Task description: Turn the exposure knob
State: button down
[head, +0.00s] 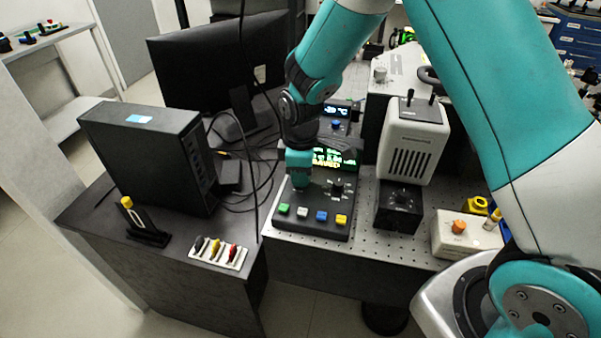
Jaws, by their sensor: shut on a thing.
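The dark control box (312,228) stands on the perforated bench plate. It has a lit green display (335,158) at its back and a row of green, white, blue and yellow buttons along its front. One black knob (338,187) with white marks around it shows on its right half. My gripper (298,182) points down onto the left half of its top face, left of that knob. It is shut on what I take to be the exposure knob, which the gripper hides. The fingertips are too small to make out clearly.
A black box with a dial (400,197) and a white box with an orange knob (459,227) stand to the right. A black computer case (150,150) and a monitor (220,75) stand left and behind. Cables (240,190) hang just left of the control box.

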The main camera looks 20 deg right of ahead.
jog(key=m, duration=0.4)
jog(key=shift+w+r+m, duration=0.1)
jog(key=shift+w+m, duration=0.05)
jog(key=shift+m, duration=1.45)
jog(key=c, duration=1)
grip_release()
notch_tip(320, 180, up, 17)
jog(key=shift+r+b, duration=0.2)
jog(key=shift+b, duration=0.8)
